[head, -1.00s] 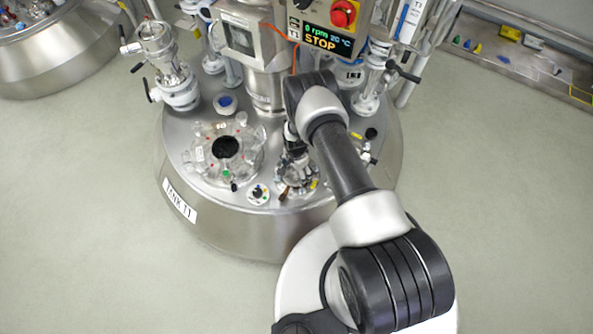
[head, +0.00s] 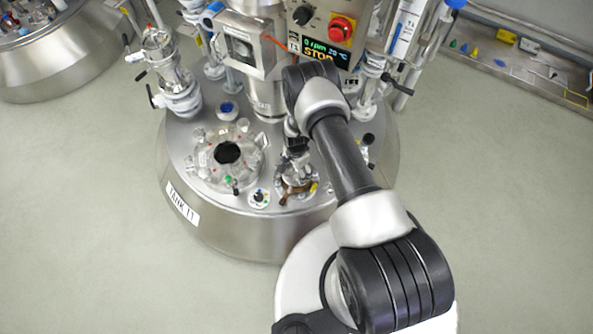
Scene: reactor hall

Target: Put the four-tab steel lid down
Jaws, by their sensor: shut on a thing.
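My gripper (head: 297,162) is low over the right front of the steel tank top, below the end of my arm. It is shut on a steel piece with tab-like edges, which I take to be the four-tab steel lid (head: 299,184). The lid is small and partly covered by the gripper. I cannot tell whether it touches the tank top. A brown handle-like part (head: 293,192) shows at its front. To the left, a round port with a dark opening (head: 228,152) is ringed by several clear or steel clamps.
A small round dial plate (head: 259,197) lies between port and lid. A blue-capped fitting (head: 227,108) stands behind the port. Valve pipework (head: 172,75) rises at left, and a control box with a red knob (head: 341,28) stands behind my arm. The floor around the tank is clear.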

